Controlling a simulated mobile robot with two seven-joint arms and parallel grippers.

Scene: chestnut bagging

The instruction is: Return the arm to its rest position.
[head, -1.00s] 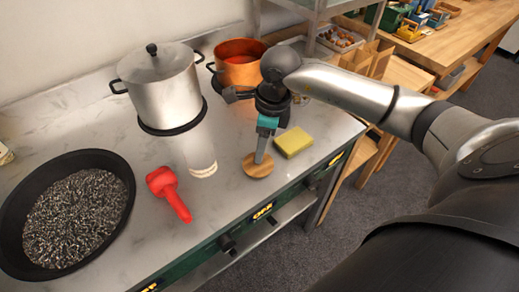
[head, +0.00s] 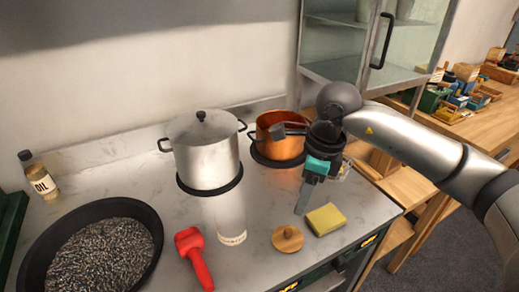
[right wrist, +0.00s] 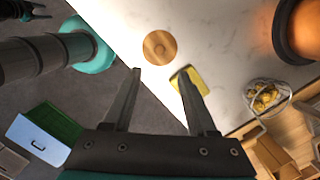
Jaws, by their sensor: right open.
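My right gripper (head: 303,210) is open and empty above the counter, in front of the copper pot (head: 278,140). Its two fingers (right wrist: 160,75) stand apart in the right wrist view with nothing between them. A round wooden lid with a knob (head: 287,239) lies on the counter just below and in front of the fingertips, apart from them; it also shows in the wrist view (right wrist: 160,47). A yellow sponge (head: 326,219) lies to the right of the lid, partly behind a finger in the wrist view (right wrist: 200,80). My left gripper is not visible in the head view.
A steel pot (head: 207,150) with its lid stands at the back. A dark pan of grainy contents (head: 150,215), a red tool (head: 193,255), a white-labelled jar (head: 231,225) and an oil bottle (head: 40,180) are to the left. A glass cabinet (head: 335,35) stands behind.

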